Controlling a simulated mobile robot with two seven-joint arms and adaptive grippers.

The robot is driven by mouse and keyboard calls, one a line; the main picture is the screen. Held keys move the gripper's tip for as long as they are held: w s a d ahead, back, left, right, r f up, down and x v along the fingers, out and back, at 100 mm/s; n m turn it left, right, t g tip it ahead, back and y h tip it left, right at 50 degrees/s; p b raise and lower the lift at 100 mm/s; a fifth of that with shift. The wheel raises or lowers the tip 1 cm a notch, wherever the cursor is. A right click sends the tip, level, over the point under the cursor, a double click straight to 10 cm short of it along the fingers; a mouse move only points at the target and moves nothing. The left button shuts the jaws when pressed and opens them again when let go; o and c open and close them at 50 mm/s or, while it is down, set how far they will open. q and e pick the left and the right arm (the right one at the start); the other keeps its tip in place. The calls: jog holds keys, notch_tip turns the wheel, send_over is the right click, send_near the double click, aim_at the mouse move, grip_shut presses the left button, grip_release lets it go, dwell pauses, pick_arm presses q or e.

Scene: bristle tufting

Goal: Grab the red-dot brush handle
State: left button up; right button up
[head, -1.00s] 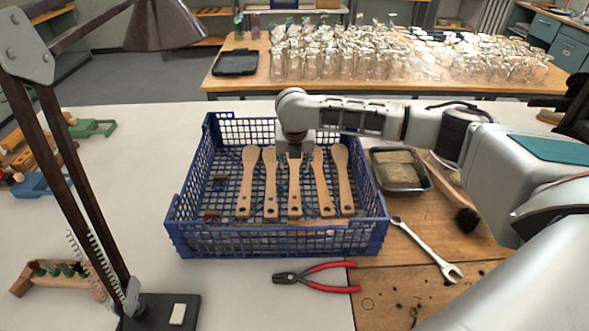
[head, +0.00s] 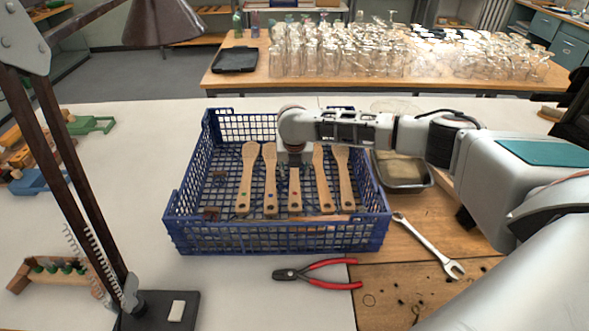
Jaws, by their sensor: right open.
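Several pale wooden brush handles lie side by side in a blue plastic crate (head: 180,212), wide ends away from me. Each narrow end has a small coloured mark and a dark hole. The middle handle (head: 295,197) seems to carry a reddish dot, though the marks are tiny. My right gripper (head: 295,170) points down over the middle handle, with open fingers, and hides its upper part. I cannot tell whether the fingers touch it. Handles on either side, such as the leftmost (head: 247,180) and the rightmost (head: 345,180), lie apart from it. My left gripper is out of view.
Red-handled pliers (head: 318,273) and a wrench (head: 428,246) lie in front and right of the crate. A dark tray (head: 405,173) sits close to its right. A desk lamp (head: 85,180) stands at left. Glassware fills the back table.

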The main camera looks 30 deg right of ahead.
jog(key=shift+f+p, duration=0.15)
jog(key=shift+p, duration=0.2)
grip_shut()
